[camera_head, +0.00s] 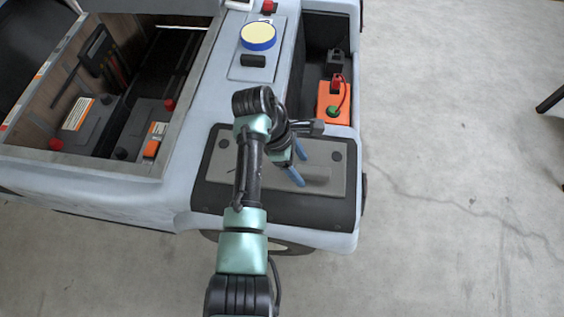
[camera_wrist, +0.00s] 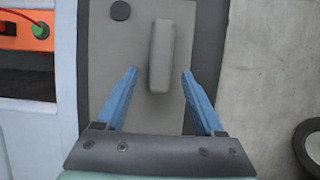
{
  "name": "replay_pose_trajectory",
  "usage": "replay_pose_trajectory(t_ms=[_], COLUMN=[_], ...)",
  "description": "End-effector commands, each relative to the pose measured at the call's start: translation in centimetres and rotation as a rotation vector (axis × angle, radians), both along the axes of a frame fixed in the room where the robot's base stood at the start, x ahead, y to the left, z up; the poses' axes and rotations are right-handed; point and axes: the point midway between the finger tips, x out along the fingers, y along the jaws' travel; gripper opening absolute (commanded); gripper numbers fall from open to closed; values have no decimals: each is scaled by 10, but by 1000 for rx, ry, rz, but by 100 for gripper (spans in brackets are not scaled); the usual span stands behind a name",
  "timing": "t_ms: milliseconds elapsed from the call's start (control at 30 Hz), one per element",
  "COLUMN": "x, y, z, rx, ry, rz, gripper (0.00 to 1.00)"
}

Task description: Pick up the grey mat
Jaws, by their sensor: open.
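The grey mat (camera_head: 341,170) is a flat grey panel lying on a dark surface at the cart's near right corner. It has a raised grey bar handle (camera_wrist: 162,52) and dark round knobs near its corners. The mat also fills the middle of the wrist view (camera_wrist: 112,65). My gripper (camera_head: 303,172) is over the mat, partly hiding it in the head view. In the wrist view its two blue fingers (camera_wrist: 160,74) are apart, one on each side of the handle's near end. Nothing is held. I cannot tell the height of the fingertips above the mat.
A yellow-topped blue disc (camera_head: 258,36) is on the cart's grey ledge. An open bay (camera_head: 110,80) at left holds batteries. Concrete floor (camera_head: 450,150) at right is mostly clear.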

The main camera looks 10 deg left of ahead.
Motion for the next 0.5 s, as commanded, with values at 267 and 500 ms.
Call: replay_pose_trajectory(t_ms=[267, 500], x=[0, 0], y=[-2, -1], z=[-3, -3], rx=[0, 0], ry=[-2, -1], rz=[1, 0], gripper=[70, 27])
